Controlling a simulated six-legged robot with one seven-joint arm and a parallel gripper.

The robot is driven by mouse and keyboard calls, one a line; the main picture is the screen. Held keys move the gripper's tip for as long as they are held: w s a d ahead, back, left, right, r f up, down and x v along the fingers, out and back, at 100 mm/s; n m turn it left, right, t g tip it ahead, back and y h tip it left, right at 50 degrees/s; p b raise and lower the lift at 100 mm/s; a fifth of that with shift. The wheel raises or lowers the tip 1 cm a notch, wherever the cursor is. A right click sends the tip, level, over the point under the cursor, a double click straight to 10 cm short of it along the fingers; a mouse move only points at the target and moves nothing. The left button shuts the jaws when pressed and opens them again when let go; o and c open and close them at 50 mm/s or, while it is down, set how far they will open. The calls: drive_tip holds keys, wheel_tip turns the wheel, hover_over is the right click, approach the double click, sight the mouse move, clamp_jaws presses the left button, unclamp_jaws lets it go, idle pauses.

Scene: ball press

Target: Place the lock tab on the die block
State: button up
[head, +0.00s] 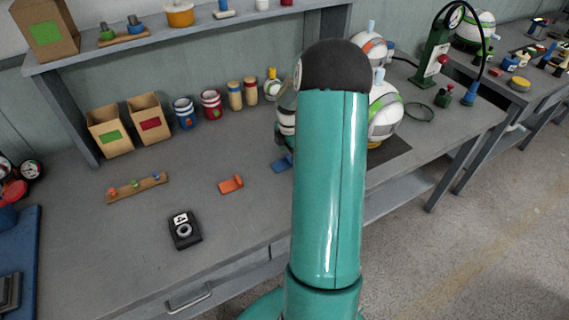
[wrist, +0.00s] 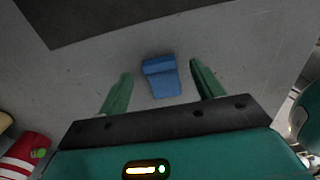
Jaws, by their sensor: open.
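A small blue tab (wrist: 161,78) with a raised end lies on the grey bench in the wrist view. It also shows in the head view (head: 282,163), partly covered by my arm. An orange tab (head: 231,184) of similar shape lies to its left. I cannot tell by sight which one the task calls the lock tab. A black block with a round grey ring (head: 184,231) lies nearer the bench's front edge and looks like the die block. My gripper (wrist: 160,70) is open and empty, its green fingers on either side of the blue tab, apart from it. My arm hides the gripper in the head view.
A wooden strip with small coloured pieces (head: 137,187) lies at left. Boxes (head: 110,131) and several cans and jars (head: 211,105) line the back. White balls (head: 384,110) stand by a dark mat (head: 392,151) at right. Bench around the orange tab is clear.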

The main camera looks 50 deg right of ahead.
drive_tip(key=shift+f, duration=0.8)
drive_tip(key=c, duration=1.1)
drive_tip(key=shift+r, duration=0.15)
drive_tip(key=shift+c, duration=0.2)
